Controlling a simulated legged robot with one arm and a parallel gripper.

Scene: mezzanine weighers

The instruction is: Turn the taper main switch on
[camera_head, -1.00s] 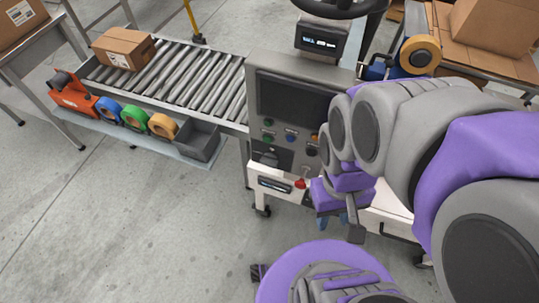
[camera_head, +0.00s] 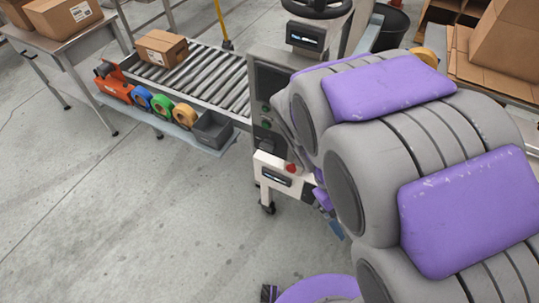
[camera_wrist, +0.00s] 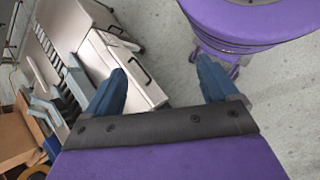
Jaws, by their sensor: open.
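The taper is the grey and white machine whose upright control panel (camera_head: 258,95) stands at the end of the roller conveyor. A red knob (camera_head: 290,168) sits on its white lower front, by a black handle or slot. I cannot tell for sure which control is the main switch. My arm hides most of the panel's right side. My gripper (camera_wrist: 160,65) is open and empty, its blue fingers wide apart. A blue fingertip shows low beside the machine in the head view (camera_head: 337,229).
The roller conveyor (camera_head: 212,75) carries a carton (camera_head: 161,47). Tape rolls (camera_head: 161,105), an orange tape dispenser (camera_head: 113,82) and a grey bin (camera_head: 212,130) line its near side. Cartons stand at the back right. The floor (camera_head: 150,220) at front left is clear.

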